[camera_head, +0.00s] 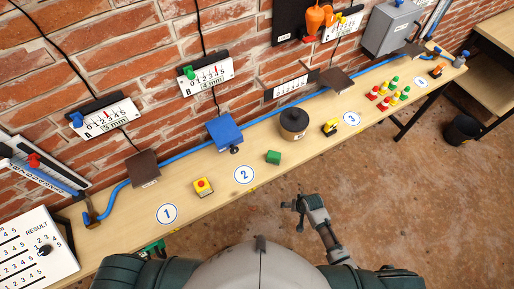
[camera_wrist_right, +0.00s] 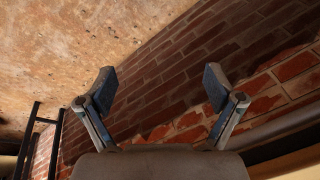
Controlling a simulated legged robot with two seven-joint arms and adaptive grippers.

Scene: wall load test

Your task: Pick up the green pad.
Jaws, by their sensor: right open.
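A small green block (camera_head: 273,157), the only pad-like green thing on the bench top, sits on the wooden bench (camera_head: 215,198) just right of the round label 2 (camera_head: 244,174). My right gripper (camera_head: 292,215) is in front of the bench's near edge, lower right of the green block and apart from it. It is open and empty. In the right wrist view its two fingers (camera_wrist_right: 160,85) stand wide apart, with floor and brick wall beyond them; the green block is not seen there. My left gripper is not in view.
A yellow box with a red button (camera_head: 203,187) stands left of the block. A dark round pot (camera_head: 294,122) and a blue box (camera_head: 224,131) stand behind it. A green item (camera_head: 154,247) shows at the bench's front edge. Floor in front at right is clear.

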